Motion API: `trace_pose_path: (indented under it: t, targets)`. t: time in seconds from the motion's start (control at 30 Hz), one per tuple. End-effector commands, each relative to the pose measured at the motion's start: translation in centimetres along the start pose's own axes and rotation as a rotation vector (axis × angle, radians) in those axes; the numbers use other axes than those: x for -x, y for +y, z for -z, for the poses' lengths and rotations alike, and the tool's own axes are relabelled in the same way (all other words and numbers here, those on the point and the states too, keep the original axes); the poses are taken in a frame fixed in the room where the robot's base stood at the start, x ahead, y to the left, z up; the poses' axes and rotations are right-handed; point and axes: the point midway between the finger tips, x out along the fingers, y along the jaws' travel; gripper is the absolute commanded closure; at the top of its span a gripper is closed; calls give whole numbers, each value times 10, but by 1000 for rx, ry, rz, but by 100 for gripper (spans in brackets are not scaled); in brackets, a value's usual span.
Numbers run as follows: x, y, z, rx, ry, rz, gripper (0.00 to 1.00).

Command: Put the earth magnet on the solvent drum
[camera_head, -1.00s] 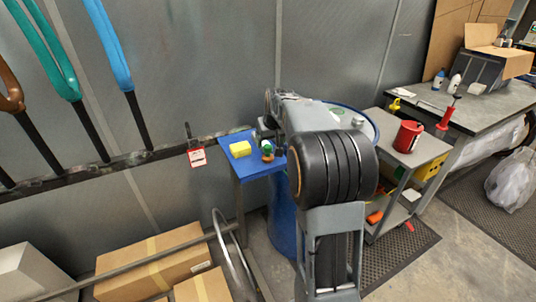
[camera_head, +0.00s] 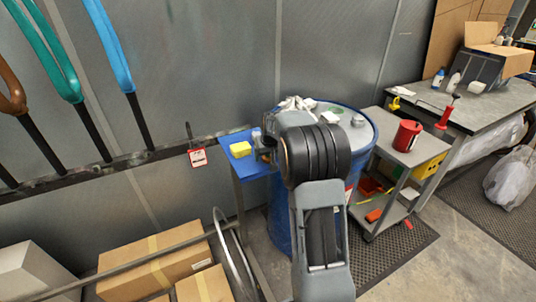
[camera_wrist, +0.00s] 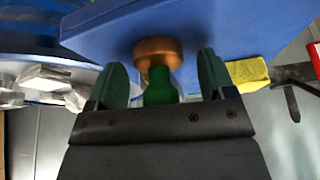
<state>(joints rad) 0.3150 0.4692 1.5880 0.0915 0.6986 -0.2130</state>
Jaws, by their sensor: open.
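The earth magnet, as I take it, is a copper-coloured disc (camera_wrist: 157,53) with a green stem. In the wrist view it is at the edge of the blue shelf. My gripper (camera_wrist: 160,85) is open, with one dark green finger on each side of the green stem and visible gaps. In the head view my gripper (camera_head: 264,148) is at the right end of the blue shelf (camera_head: 240,165), and the magnet is not clear there. The blue solvent drum (camera_head: 280,215) stands right of the shelf, partly behind my arm.
A yellow sponge-like block (camera_head: 240,149) lies on the shelf. White rags (camera_head: 297,103) and a small jar (camera_head: 358,120) are on the drum top. A grey cart (camera_head: 420,150) with a red can (camera_head: 407,135) stands right of the drum. Cardboard boxes (camera_head: 160,265) lie below left.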

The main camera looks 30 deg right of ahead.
Motion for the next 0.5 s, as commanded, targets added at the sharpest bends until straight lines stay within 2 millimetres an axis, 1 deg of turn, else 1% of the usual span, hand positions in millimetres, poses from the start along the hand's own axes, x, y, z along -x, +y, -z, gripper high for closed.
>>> trace_pose_path:
  t: [0.1,0.13,0.5]
  targets:
    - [0,0,0,0,1,0,24]
    - [0,0,0,0,1,0,26]
    - [1,0,0,0,1,0,61]
